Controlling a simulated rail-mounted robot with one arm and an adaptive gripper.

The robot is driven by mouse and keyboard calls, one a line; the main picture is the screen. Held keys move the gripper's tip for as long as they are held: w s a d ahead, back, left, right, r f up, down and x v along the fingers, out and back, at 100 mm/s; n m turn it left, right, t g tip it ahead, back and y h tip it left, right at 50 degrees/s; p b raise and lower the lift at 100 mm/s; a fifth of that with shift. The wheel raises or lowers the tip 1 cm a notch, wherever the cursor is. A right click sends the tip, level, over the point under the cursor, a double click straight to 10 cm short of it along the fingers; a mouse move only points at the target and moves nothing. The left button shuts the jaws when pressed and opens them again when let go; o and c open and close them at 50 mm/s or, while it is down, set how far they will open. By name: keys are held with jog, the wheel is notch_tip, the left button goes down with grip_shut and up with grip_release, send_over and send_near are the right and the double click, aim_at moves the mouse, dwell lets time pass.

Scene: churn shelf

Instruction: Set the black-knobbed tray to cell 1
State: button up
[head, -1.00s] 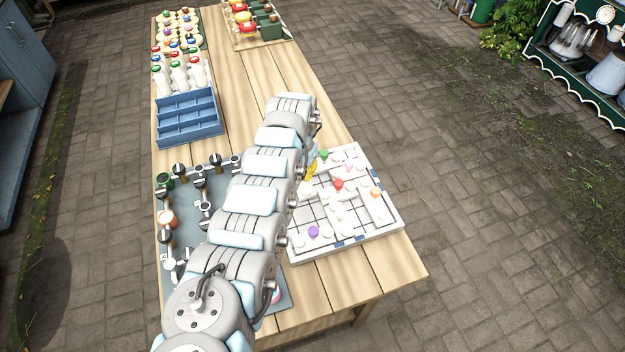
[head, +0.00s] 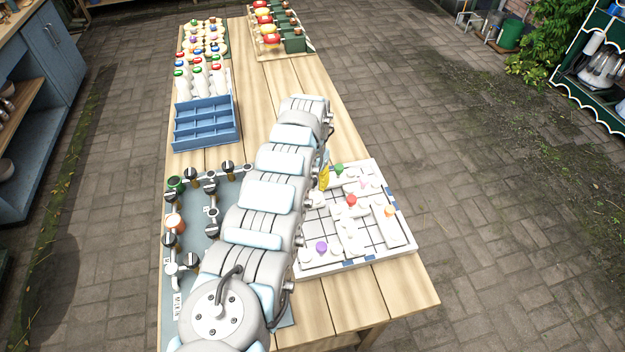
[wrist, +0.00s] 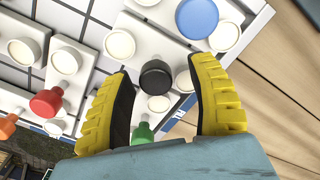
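The black-knobbed tray (wrist: 156,77) shows in the wrist view as a round black knob on a white piece among other white pieces. My gripper (wrist: 161,68) has its yellow fingers apart on either side of the black knob, with a gap at each side; how far above it they are is unclear. In the head view my gripper (head: 325,172) is over the left side of the white gridded board (head: 336,267), mostly behind my arm. The black knob is hidden in the head view. I cannot tell which cell is number 1.
A blue knob (wrist: 197,18), a green knob (wrist: 143,133) and a red knob (wrist: 45,103) are close around my fingers. Purple (head: 321,247) and orange (head: 389,211) knobs stand elsewhere on the board. A grey panel with fittings (head: 197,221) lies left; a blue divided box (head: 206,130) stands behind.

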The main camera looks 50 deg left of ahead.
notch_tip(320, 180, up, 12)
dwell(0.8)
dwell(0.5)
